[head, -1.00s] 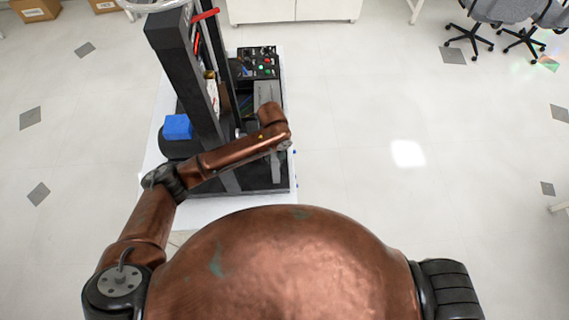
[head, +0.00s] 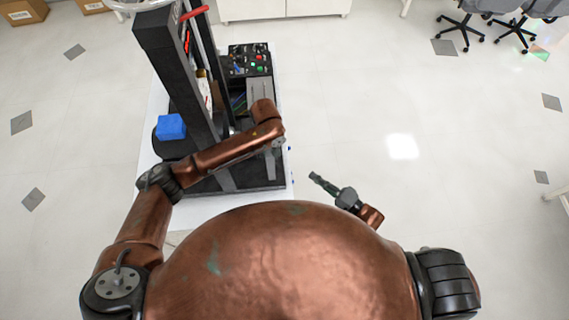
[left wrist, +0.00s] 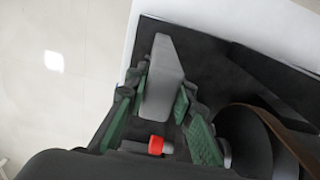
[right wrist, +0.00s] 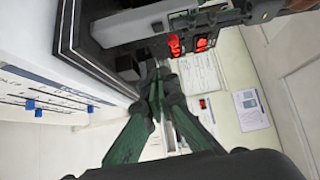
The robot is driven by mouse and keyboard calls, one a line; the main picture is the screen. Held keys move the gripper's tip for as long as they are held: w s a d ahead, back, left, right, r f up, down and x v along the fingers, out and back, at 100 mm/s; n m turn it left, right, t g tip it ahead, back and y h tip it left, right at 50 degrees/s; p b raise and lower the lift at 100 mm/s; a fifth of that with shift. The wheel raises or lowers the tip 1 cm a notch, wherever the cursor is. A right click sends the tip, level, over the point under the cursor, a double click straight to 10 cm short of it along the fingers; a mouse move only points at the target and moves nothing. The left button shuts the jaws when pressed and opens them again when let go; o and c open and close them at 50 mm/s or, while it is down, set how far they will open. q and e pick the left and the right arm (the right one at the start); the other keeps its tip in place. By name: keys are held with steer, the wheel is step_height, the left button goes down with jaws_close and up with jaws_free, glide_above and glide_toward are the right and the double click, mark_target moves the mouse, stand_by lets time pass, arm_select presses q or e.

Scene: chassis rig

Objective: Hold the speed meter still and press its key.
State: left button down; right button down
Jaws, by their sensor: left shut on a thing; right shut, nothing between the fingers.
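In the left wrist view, a long grey body, which looks like the speed meter (left wrist: 161,88), sits between the green-padded fingers of my left gripper (left wrist: 163,78), shut on it. A red piece (left wrist: 156,146), perhaps its key, shows near the gripper's base. In the head view my left forearm mostly hides that gripper and the meter. My right gripper (head: 318,180) is shut and empty, apart from the rig and to its right. In the right wrist view its green fingertips (right wrist: 158,76) meet below a grey held part, whose identity is unclear.
A black rig (head: 165,50) with a tall column stands on a white table (head: 150,140). A blue block (head: 171,127) lies at its left, and a button panel (head: 248,62) is behind.

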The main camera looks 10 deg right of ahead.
steer(key=shift+s+a+r, duration=0.1)
steer(key=shift+a+r, duration=0.1)
steer(key=shift+r, duration=0.1)
steer(key=s+a+x, duration=0.2)
steer(key=x, duration=1)
steer(key=shift+w+a, duration=0.25)
steer(key=shift+a, duration=0.1)
